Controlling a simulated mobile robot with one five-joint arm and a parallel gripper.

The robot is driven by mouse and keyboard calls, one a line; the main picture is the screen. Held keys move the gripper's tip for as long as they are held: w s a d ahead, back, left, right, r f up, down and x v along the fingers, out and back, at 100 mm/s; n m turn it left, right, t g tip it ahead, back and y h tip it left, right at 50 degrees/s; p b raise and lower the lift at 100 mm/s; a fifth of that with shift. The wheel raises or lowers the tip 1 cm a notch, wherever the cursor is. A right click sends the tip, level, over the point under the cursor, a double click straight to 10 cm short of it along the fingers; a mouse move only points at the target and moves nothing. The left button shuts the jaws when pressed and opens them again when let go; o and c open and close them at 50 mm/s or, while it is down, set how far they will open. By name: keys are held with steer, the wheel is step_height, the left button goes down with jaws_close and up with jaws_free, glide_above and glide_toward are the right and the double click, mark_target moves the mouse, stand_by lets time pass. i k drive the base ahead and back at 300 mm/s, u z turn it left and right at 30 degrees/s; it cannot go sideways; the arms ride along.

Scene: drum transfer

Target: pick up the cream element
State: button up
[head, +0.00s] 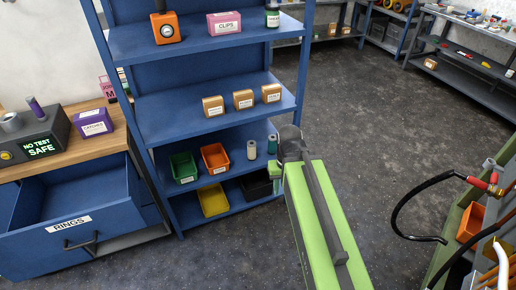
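A small pale cylinder (252,150), which may be the cream element, stands upright on the lower blue shelf. A teal-green cylinder (272,144) stands just right of it. My gripper (276,177), at the far end of my green arm, is in front of the shelf's right side, right of and a little below the pale cylinder in the picture. It looks apart from that cylinder. Its fingers are small and partly hidden by my arm, so I cannot tell whether they are open.
Green (184,167), orange (215,158) and yellow (213,200) bins sit on the lower shelves, with a black bin (255,186) near my gripper. An open blue RINGS drawer (75,225) juts out at left. Hoses (400,215) hang at right. The floor behind is clear.

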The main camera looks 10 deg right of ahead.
mark_target(250, 144)
steer(key=z, duration=0.05)
steer(key=i, duration=1)
steer(key=u, duration=0.05)
